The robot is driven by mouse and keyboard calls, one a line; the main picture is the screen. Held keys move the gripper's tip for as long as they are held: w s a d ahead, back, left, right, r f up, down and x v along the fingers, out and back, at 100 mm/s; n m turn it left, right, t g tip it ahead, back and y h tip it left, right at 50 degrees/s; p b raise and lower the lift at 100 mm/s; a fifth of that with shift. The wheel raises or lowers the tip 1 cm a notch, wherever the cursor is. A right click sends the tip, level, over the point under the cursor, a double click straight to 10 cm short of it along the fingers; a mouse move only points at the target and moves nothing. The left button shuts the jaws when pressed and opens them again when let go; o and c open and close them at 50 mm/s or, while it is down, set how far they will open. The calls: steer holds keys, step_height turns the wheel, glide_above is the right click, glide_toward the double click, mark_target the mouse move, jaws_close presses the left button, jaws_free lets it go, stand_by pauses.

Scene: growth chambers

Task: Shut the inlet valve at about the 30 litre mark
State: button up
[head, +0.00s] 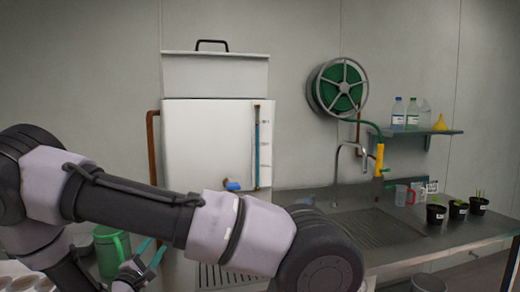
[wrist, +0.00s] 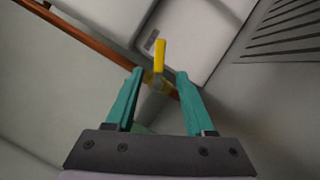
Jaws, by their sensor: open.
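The white tank (head: 205,135) stands against the wall in the head view. An upright sight tube (head: 257,150) on its front shows a blue column reaching near the top; the litre marks beside it are too small to read. A copper pipe (head: 152,145) runs down the tank's left side; it also crosses the wrist view (wrist: 85,37). The yellow valve lever (wrist: 160,55) sits on this pipe in the wrist view. My gripper (wrist: 160,72) is open with teal fingers, the valve showing between and just beyond its tips. In the head view my arm hides the lower tank and valve.
A blue tap (head: 232,185) is low on the tank front. A green jug (head: 111,252) stands beside my gripper. To the right are a sink counter (head: 345,225), a hose reel (head: 338,88), a shelf with bottles, and black plant pots (head: 436,214).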

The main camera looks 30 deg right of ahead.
steer(key=x, duration=1.4)
steer(key=shift+w, duration=0.1)
jaws_close()
steer(key=shift+f, duration=0.1)
stand_by(1.2)
